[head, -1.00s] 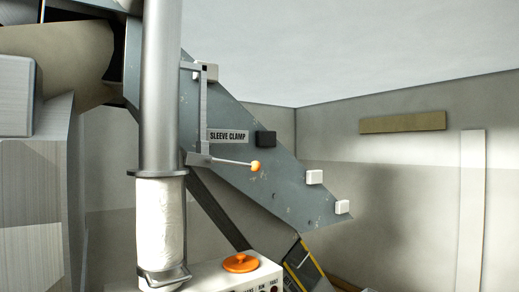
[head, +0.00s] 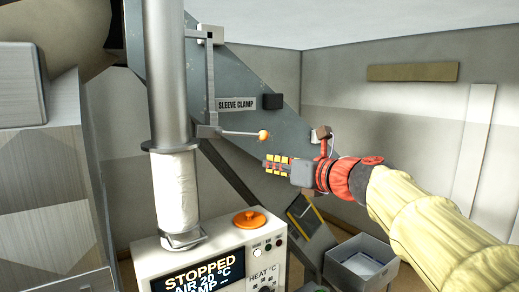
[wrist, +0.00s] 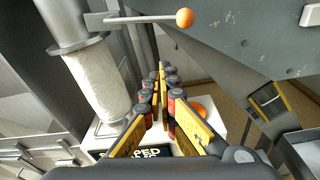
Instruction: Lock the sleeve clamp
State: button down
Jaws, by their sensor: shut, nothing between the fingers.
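The sleeve clamp lever is a thin rod with an orange ball knob (head: 264,136), sticking out to the right below the "SLEEVE CLAMP" label (head: 236,104). Its bracket (head: 208,130) sits beside the vertical metal pipe. The knob also shows at the top of the wrist view (wrist: 185,18). A white sleeve (head: 176,192) hangs under the pipe, with a metal ring (head: 182,238) at its lower end. My gripper (head: 266,163) is shut and empty, just below the knob and apart from it. In the wrist view its yellow fingers (wrist: 162,72) meet below the lever.
A control box (head: 215,262) reading "STOPPED", with an orange button (head: 249,219) on top, stands below. A sloping grey panel (head: 285,125) lies behind the lever. A grey bin (head: 362,262) is at lower right. Open air surrounds the knob in front.

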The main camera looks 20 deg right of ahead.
aim_at(234, 134)
jog(key=w+a+r+p, duration=0.2)
jog(key=w, duration=0.6)
jog(key=shift+w+a+r+p, duration=0.25)
jog(key=shift+w+r+p, duration=0.05)
jog(key=shift+w, duration=0.05)
jog(key=shift+s, duration=0.1)
jog(key=shift+r, duration=0.1)
jog(key=shift+d+r+n, duration=0.3)
jog(key=shift+r+n, duration=0.4)
jog(key=shift+n, duration=0.2)
jog(key=shift+w, duration=0.2)
